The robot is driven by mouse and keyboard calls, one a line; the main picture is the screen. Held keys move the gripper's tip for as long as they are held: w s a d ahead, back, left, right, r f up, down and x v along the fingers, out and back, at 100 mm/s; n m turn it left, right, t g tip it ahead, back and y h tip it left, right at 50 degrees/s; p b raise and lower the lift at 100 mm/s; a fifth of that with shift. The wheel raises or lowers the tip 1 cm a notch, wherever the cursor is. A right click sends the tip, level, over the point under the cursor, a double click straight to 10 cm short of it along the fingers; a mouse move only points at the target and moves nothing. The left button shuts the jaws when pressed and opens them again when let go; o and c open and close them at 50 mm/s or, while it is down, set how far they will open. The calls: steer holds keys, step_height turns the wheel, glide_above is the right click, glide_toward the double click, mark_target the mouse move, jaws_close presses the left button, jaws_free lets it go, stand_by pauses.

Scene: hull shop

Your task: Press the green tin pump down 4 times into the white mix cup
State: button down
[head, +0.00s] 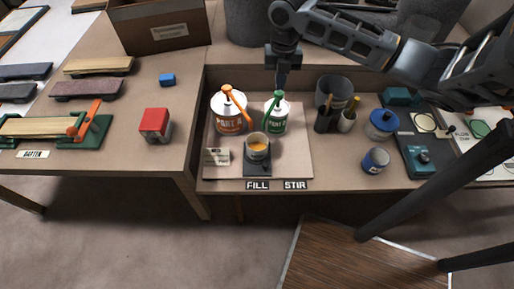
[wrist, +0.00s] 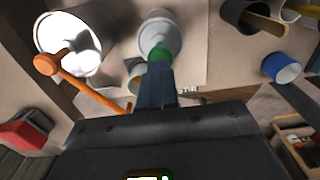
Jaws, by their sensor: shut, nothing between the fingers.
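The green tin (head: 271,120) is a white can with a green label and a green pump (head: 277,97) with a spout, standing on a pale board. The mix cup (head: 257,146) stands in front of it on a dark base and holds orange-yellow liquid. My gripper (head: 282,83) is shut and empty, pointing down just above the green pump. In the wrist view my fingertips (wrist: 158,68) overlap the green pump head (wrist: 160,52), so I cannot tell whether they touch.
An orange-pump tin (head: 229,122) stands close to the left of the green tin. A dark bin (head: 333,91), brush pots, a blue-lidded jar (head: 382,124) and a blue cup (head: 375,160) stand to the right. FILL and STIR labels mark the front edge.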

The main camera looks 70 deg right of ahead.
steer(key=shift+f, duration=0.15)
steer(key=shift+f+b, duration=1.1)
steer(key=shift+f, duration=0.25)
steer(key=shift+r+p, duration=1.05)
steer(key=shift+r, duration=0.4)
steer(key=shift+f, duration=0.25)
steer(key=shift+f+b, duration=1.1)
steer(key=shift+f, duration=0.1)
steer(key=shift+r+p, duration=1.05)
steer(key=shift+r, duration=0.4)
steer(key=shift+f, duration=0.2)
